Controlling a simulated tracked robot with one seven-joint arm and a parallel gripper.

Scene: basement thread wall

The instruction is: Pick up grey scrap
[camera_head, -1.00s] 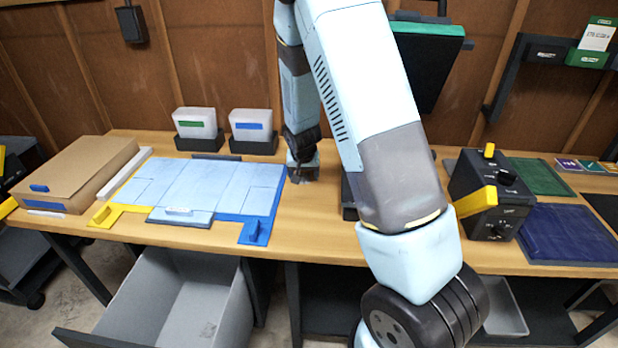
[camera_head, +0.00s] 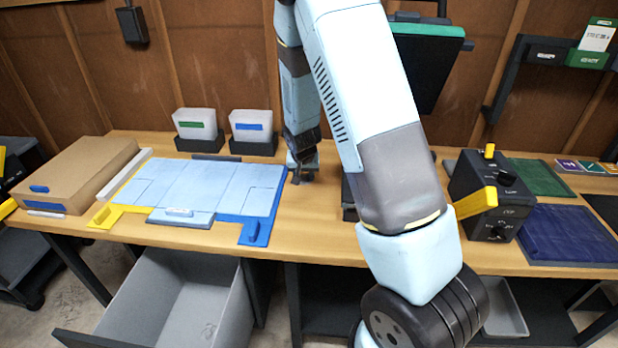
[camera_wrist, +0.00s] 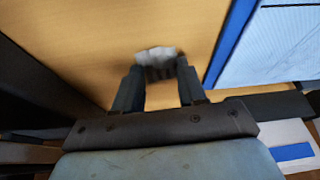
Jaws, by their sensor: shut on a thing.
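The grey scrap (camera_wrist: 156,55) is a small, pale, crumpled piece between the fingertips of my gripper in the wrist view. My gripper (camera_wrist: 160,74) is shut on it, with a finger on either side. In the head view my gripper (camera_head: 303,178) points down at the wooden bench top, just right of the blue-edged work mat. The scrap cannot be made out there. Whether it touches the bench or is just above it, I cannot tell.
The pale blue mat (camera_head: 195,185) lies left of my gripper. Two white bins (camera_head: 251,124) stand behind it. A black control box (camera_head: 492,195) with yellow handles stands to the right. A grey open drawer (camera_head: 175,305) is below the bench. Bare wood (camera_head: 310,225) lies in front of my gripper.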

